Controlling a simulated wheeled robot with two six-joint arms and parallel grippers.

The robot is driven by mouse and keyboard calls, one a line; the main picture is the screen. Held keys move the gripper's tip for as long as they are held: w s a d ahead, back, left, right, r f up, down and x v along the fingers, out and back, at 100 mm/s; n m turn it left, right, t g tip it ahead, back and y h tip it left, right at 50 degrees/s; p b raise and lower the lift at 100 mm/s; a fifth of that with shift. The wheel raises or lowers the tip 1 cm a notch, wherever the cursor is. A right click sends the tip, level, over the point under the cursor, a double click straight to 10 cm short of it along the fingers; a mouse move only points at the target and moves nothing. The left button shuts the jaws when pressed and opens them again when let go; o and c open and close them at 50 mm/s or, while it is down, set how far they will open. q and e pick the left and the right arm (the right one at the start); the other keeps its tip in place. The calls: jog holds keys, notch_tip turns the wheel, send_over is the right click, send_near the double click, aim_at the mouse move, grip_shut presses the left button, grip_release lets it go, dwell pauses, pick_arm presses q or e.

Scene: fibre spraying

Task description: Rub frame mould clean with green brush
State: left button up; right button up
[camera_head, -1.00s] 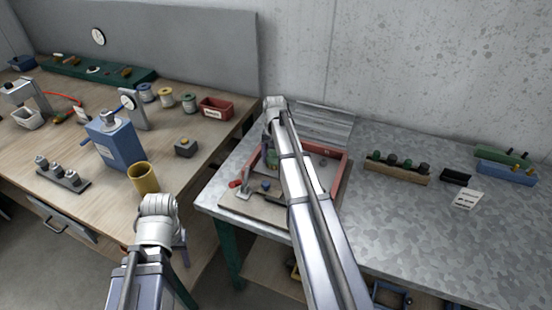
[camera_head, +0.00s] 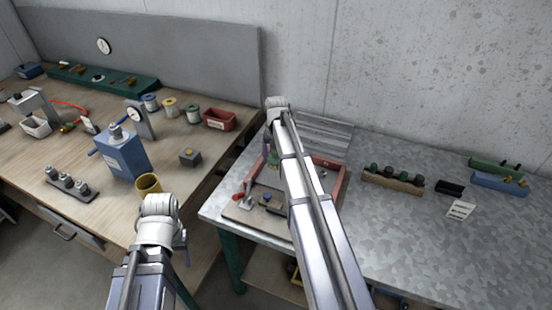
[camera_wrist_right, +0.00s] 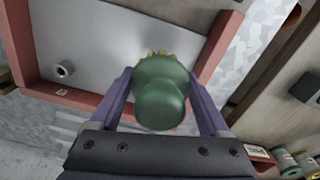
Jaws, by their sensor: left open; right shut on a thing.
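The frame mould, a flat grey plate with a red rim (camera_head: 338,187), lies on the metal-topped table; its middle is hidden behind my right arm in the head view. In the right wrist view its red rim (camera_wrist_right: 68,101) surrounds the grey plate. My right gripper (camera_wrist_right: 160,90) is shut on the green brush (camera_wrist_right: 160,95), with the rounded green handle towards the camera and yellowish bristles at its far side, over the plate near the rim. Contact cannot be told. The brush also shows in the head view (camera_head: 272,158). My left gripper (camera_head: 181,241) is open and empty, mostly hidden by its wrist, near the wooden bench's front edge.
A red clamp handle (camera_head: 239,196) stands at the mould's left corner. A wooden block with several dark knobs (camera_head: 393,180), a black block (camera_head: 449,188) and a label card (camera_head: 460,209) lie to the right. A yellow cup (camera_head: 148,184) stands near my left gripper. The table's right front is clear.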

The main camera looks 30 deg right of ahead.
aim_at(276, 152)
notch_tip(276, 152, up, 3)
jog(key=p, duration=0.3)
jog(key=shift+r, duration=0.1)
dwell(0.4)
